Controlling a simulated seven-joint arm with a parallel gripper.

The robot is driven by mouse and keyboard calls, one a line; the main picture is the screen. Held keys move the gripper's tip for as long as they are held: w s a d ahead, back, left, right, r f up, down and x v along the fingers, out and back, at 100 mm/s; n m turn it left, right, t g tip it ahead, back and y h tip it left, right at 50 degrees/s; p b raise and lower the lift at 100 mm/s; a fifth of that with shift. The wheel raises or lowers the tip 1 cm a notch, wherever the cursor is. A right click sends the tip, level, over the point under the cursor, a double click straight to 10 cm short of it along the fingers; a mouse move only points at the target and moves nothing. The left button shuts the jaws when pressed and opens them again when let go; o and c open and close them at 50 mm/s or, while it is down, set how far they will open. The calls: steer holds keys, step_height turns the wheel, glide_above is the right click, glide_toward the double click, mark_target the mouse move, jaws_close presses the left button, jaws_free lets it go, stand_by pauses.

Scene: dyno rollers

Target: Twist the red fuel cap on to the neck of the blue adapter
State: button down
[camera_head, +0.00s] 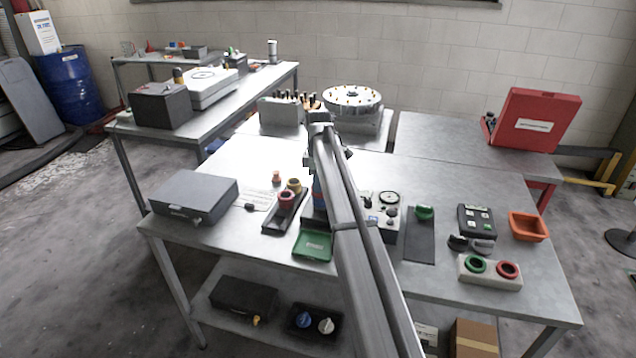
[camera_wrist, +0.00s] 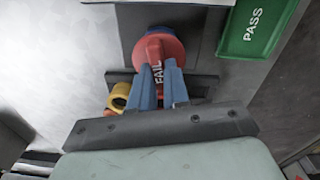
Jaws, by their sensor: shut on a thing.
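In the wrist view, the red fuel cap (camera_wrist: 153,48) is a round red piece between and just beyond the tips of my gripper (camera_wrist: 160,66). Its two blue fingers are shut on it. White letters reading FAIL show on red between the fingers; I cannot tell whether they are on the cap or on something behind it. A bit of blue (camera_wrist: 159,29) shows past the cap's far edge, perhaps the blue adapter. How cap and neck meet is hidden. In the head view my arm hides the gripper's tips and the cap; some blue (camera_head: 318,192) shows beside the arm.
A dark rack (camera_head: 270,226) with red and yellow round pieces stands left of my arm. A green PASS tray (camera_head: 313,246) lies in front; it also shows in the wrist view (camera_wrist: 255,28). A grey case (camera_head: 193,198) sits at left, a control box (camera_head: 390,226) at right.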

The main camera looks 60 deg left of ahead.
steer(key=m, duration=0.2)
steer(key=s+f+m, duration=0.1)
steer(key=m, duration=0.1)
steer(key=shift+d, duration=0.35)
steer(key=m, duration=0.4)
steer(key=c, duration=1.5)
jaws_free()
steer(key=o, duration=0.4)
steer(key=shift+d+r, duration=0.1)
steer(key=shift+o, duration=0.4)
step_height(320, 180, up, 15)
steer(key=shift+w+m, duration=0.25)
steer(key=shift+m, duration=0.05)
